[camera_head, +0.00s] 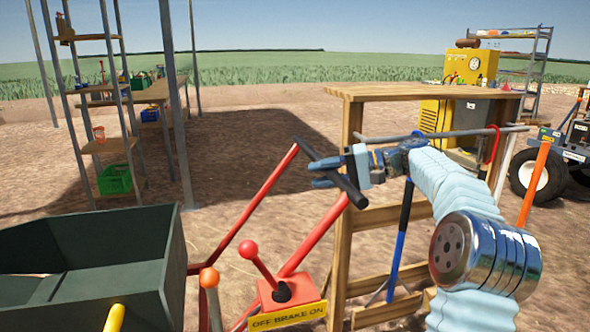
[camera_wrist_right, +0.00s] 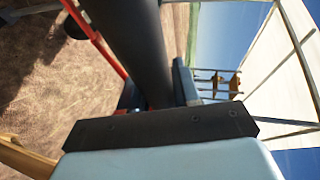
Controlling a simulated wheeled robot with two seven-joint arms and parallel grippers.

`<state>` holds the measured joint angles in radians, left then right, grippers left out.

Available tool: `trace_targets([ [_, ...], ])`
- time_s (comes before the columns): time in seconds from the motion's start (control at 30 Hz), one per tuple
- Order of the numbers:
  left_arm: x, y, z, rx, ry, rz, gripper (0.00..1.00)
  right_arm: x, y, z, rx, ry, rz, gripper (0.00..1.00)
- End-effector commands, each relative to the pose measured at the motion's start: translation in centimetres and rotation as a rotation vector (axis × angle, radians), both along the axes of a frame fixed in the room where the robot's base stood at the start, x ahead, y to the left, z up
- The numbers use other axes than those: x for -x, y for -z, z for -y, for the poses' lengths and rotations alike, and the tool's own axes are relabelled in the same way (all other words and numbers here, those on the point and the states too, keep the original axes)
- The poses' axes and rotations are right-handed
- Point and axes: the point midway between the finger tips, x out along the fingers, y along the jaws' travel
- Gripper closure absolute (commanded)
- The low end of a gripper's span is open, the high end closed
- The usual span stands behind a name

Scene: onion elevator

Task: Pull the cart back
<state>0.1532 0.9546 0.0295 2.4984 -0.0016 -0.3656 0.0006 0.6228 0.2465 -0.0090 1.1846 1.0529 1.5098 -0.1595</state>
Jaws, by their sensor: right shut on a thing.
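The cart shows in the head view as a dark green bin (camera_head: 95,270) at the lower left, with red bars (camera_head: 262,202) rising to a black crossbar handle (camera_head: 328,171). My right gripper (camera_head: 335,172) is shut on the black handle. In the right wrist view the dark handle (camera_wrist_right: 130,45) runs between the fingers. A red brake lever (camera_head: 262,262) stands on a base with a yellow label reading "OFF BRAKE ON" (camera_head: 288,316). The lever leans to the left in the picture. My left gripper is not in view.
A wooden bench (camera_head: 425,92) with hanging tools stands close behind my right arm. A metal shelf (camera_head: 95,90) with a green crate (camera_head: 115,180) is at the left. A wheeled machine (camera_head: 555,160) is at the right. Open dirt lies between the shelf and bench.

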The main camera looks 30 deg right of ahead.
Motion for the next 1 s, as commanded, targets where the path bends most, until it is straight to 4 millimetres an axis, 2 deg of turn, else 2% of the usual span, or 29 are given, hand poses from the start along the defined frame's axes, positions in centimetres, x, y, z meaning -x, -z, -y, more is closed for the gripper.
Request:
trace_targets([
  [0.1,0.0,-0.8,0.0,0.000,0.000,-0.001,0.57,0.3,0.0,1.3,0.000,0.002,-0.003,1.00],
  [0.23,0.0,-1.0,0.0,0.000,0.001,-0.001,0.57,0.6,0.1,2.0,-0.001,0.000,-0.004,1.00],
  [0.7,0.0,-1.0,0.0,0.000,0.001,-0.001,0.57,0.7,0.1,2.6,0.002,0.007,-0.002,1.00],
  [0.73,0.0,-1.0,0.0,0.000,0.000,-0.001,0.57,0.7,0.1,2.6,0.002,0.008,-0.002,0.64],
  [0.83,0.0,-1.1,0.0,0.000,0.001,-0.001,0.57,0.7,0.1,2.5,0.001,0.005,-0.001,0.49],
  [1.0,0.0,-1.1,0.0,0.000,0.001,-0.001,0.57,0.6,0.1,2.4,0.000,0.002,-0.001,0.48],
])
